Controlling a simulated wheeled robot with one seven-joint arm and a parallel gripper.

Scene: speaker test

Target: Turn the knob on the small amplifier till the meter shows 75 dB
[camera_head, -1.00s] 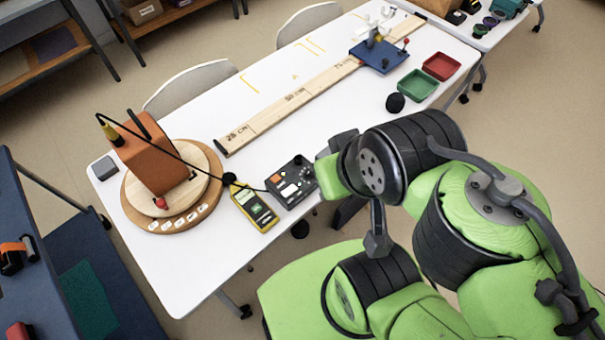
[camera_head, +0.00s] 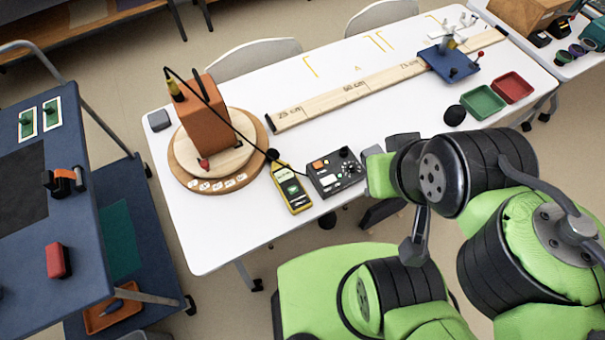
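The small amplifier (camera_head: 322,186) is a black box with a dark knob (camera_head: 343,153), an orange patch and small pale controls on top. It lies near the table's front edge. The yellow sound meter (camera_head: 293,199) lies just left of it, with a green screen too small to read. My gripper (camera_head: 388,147) is at the end of my green and black arm, just right of the amplifier and apart from the knob in the picture. My own wrist partly hides it, and its opening does not show clearly.
An orange-brown speaker box (camera_head: 207,118) with a cable stands on a round wooden turntable (camera_head: 180,160) at left. A long marked ruler board (camera_head: 330,102) runs behind the amplifier. A black ball (camera_head: 455,115), green tray (camera_head: 482,102) and red tray (camera_head: 512,88) sit right. White table is bare at front left.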

